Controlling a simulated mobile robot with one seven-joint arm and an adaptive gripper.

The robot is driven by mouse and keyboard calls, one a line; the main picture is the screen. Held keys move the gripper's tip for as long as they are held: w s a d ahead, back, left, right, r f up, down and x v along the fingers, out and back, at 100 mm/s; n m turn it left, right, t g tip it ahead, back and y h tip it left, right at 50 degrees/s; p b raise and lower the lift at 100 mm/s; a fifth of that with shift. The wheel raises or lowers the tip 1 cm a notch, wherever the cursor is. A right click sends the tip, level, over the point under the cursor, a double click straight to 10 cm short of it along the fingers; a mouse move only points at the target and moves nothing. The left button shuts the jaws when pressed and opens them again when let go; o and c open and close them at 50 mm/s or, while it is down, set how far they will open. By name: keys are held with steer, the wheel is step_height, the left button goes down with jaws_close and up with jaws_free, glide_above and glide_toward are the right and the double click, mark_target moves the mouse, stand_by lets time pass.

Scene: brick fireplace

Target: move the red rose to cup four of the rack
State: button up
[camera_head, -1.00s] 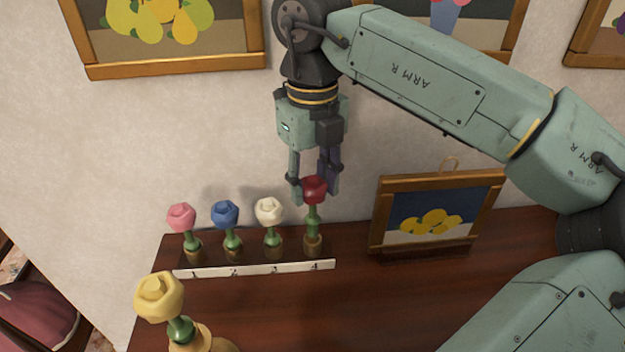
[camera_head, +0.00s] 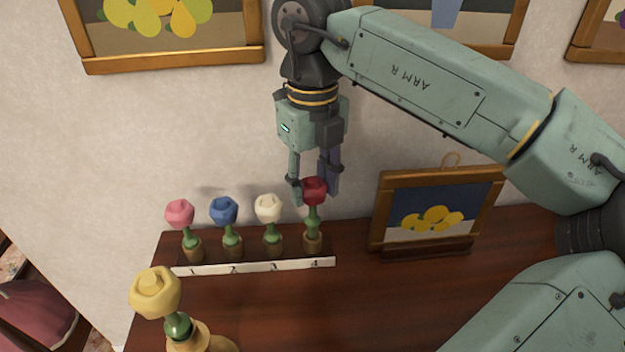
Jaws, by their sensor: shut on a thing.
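The red rose (camera_head: 314,191) stands upright with its green stem in cup four (camera_head: 313,243), at the right end of the rack (camera_head: 255,266) with its numbered white strip. My gripper (camera_head: 315,192) points down from above and is shut on the rose's red head. In the other cups of the rack stand a pink rose (camera_head: 180,213) at one, a blue rose (camera_head: 224,211) at two and a white rose (camera_head: 268,208) at three. The bottom of the red rose's stem is hidden inside the cup.
A yellow rose (camera_head: 155,291) stands in a tan vase (camera_head: 204,341) at the front left. A framed lemon picture (camera_head: 432,212) leans on the table to the right of the rack. The wooden table (camera_head: 310,310) is clear in front.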

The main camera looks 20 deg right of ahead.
mark_target(312, 210)
steer(key=shift+f+b, duration=1.15)
steer(key=shift+f, duration=0.4)
steer(key=o, duration=1)
